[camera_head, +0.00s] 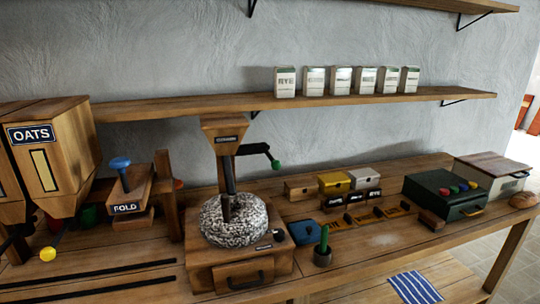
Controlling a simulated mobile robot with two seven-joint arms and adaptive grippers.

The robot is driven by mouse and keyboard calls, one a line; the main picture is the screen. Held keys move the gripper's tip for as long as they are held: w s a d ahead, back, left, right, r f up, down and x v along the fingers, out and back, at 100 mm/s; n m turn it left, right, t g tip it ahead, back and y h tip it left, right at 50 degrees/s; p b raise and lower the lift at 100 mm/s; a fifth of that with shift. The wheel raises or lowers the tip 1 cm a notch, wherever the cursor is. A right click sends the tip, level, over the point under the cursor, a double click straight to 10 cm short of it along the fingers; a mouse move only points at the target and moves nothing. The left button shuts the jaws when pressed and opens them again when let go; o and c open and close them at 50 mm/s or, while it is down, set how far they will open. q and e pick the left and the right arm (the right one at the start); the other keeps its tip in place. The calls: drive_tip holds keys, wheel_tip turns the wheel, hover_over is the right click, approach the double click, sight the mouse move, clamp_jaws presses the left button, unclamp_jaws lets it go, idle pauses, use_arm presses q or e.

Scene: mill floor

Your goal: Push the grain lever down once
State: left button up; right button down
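No part labelled as a grain lever can be read. A lever with a yellow knob (47,254) sticks out below the wooden hopper marked OATS (70,150) at the left. A black crank arm with a green knob (276,164) reaches right from the wooden mill (240,262), which has a hopper (222,130) above a speckled round stone (234,218). A blue knob (120,163) stands on the wooden device marked FOLD (125,207). Which of these is the grain lever, I cannot tell. Neither of my grippers is in view.
Several labelled tins (314,82) stand on the shelf above. A striped cloth (414,287) lies low in front.

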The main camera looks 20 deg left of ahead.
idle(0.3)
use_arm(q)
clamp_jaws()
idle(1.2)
